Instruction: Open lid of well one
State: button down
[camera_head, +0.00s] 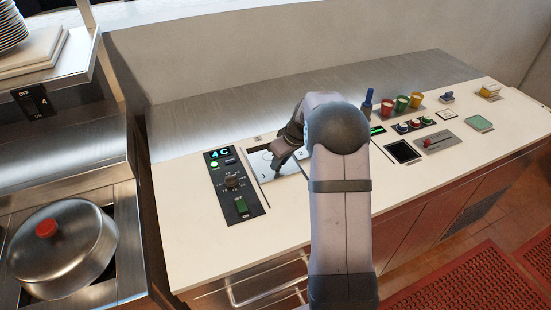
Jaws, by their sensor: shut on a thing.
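The lid of well one (267,177) is a pale panel marked "1" in the white counter, just right of the dark control panel. My gripper (279,172) reaches down onto this lid from the right and is shut on it. The exact part between the fingers is too small to tell, and the gripper and arm hide much of the lid's right side. A panel marked "2" (301,153) shows behind and to the right, partly covered by my arm. A dark edge shows around the lids.
The control panel (233,185) has a "4C" display, a knob and a green switch. Right of my arm stand a blue bottle (367,102), coloured cups (401,104) and several buttons. A domed pan lid (62,248) is at far left. The steel back strip (210,120) is clear.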

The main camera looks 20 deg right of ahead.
jog(key=s+b, duration=0.4)
jog(key=s, duration=0.4)
jog(key=shift+s+b, duration=0.35)
jog(key=shift+r, duration=0.1)
jog(key=c, duration=1.5)
grip_release()
jog(key=shift+c, duration=0.2)
jog(key=a+b+v, duration=0.1)
jog(key=v, duration=0.6)
jog(key=shift+d, duration=0.55)
jog(key=shift+s+r, duration=0.1)
